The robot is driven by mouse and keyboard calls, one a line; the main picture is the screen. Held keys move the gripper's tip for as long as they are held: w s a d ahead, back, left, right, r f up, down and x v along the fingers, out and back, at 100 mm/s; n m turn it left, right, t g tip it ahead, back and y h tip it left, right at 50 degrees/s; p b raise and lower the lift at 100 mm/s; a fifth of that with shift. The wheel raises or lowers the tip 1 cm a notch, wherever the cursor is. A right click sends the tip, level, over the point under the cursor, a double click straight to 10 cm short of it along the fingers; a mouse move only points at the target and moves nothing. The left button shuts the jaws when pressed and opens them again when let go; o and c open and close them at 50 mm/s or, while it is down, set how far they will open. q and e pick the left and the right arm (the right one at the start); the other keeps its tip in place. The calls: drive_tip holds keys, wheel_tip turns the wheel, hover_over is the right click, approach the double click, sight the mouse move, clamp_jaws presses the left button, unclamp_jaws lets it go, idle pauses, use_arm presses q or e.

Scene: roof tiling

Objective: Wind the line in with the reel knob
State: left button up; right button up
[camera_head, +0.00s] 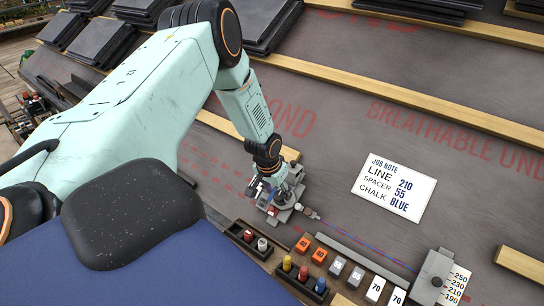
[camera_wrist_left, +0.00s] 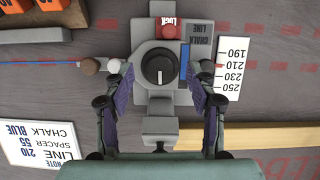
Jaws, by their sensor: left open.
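The grey chalk line reel (camera_head: 283,205) sits on the roof underlay. In the left wrist view its body (camera_wrist_left: 145,50) carries a round black knob (camera_wrist_left: 160,72) with a white mark, a red button (camera_wrist_left: 168,31) and a blue strip. My left gripper (camera_wrist_left: 161,82) is open, with one finger on each side of the reel body and the knob between them; no contact shows. In the head view this gripper (camera_head: 277,188) covers much of the reel. The blue and red line (camera_head: 365,242) runs from the reel's brown-tipped end to a grey block (camera_head: 433,272). My right gripper is not in view.
A job note (camera_head: 395,187) reads line 210, spacer 55, chalk blue. A tray of chalk bottles (camera_head: 303,277) and several numbered orange and white blocks lie below the reel. A number scale (camera_wrist_left: 231,75) stands beside it. Wooden battens (camera_head: 400,95) cross the roof.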

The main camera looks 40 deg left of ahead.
use_arm(q)
drive_tip(key=v, duration=1)
drive_tip(key=shift+r, duration=0.2)
idle(0.6)
drive_tip(key=s+d+f+t+h, duration=0.2)
drive_tip(key=s+d+h, duration=0.1)
drive_tip(key=d, duration=1.3)
drive_tip(key=s+d+f+g+y, duration=0.1)
drive_tip(key=s+f, duration=0.2)
drive_tip(key=s, duration=0.5)
drive_tip(key=s+d+f+g+y, duration=0.1)
drive_tip(key=s+f+g, duration=0.1)
drive_tip(key=s, duration=0.7)
drive_tip(key=s+d+f+m+g, duration=0.1)
drive_tip(key=s+d+f+g, duration=0.1)
drive_tip(key=s+f, duration=0.3)
drive_tip(key=s, duration=0.4)
drive_tip(key=shift+s+y, duration=0.2)
drive_tip(key=shift+y, duration=0.2)
